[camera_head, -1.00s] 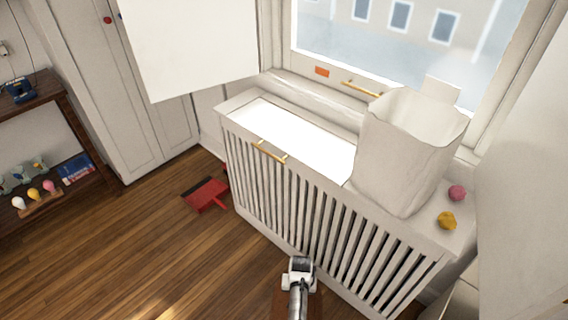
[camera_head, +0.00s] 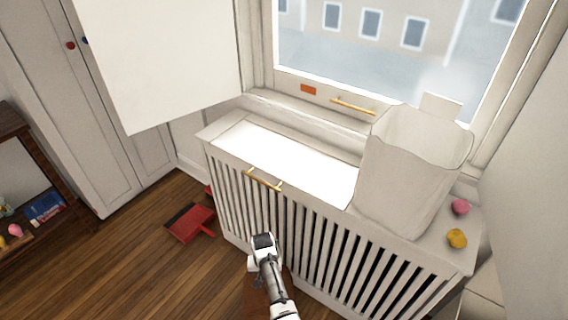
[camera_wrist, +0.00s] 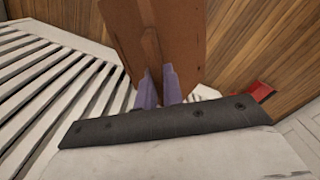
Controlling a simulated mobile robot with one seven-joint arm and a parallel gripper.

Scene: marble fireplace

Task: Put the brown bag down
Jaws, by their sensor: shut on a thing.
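The brown bag (camera_wrist: 185,35) fills the upper middle of the wrist view, with a flat brown side and a ridge down it. My gripper (camera_wrist: 158,88), with two purple fingers, is shut on the bag's near edge. In the head view my gripper (camera_head: 264,246) is in front of the slatted white radiator cover. Part of the brown bag (camera_head: 257,300) shows below it, against the wooden floor (camera_head: 150,275). The fingertips are hidden there, and I cannot tell whether the bag touches the floor.
The radiator cover (camera_head: 230,180) has a gold handle (camera_head: 263,180) on its front. A large white bag (camera_head: 410,165), a pink ball (camera_head: 459,207) and a yellow lump (camera_head: 457,239) stand on top. A red dustpan (camera_head: 189,223) lies on the floor to the left.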

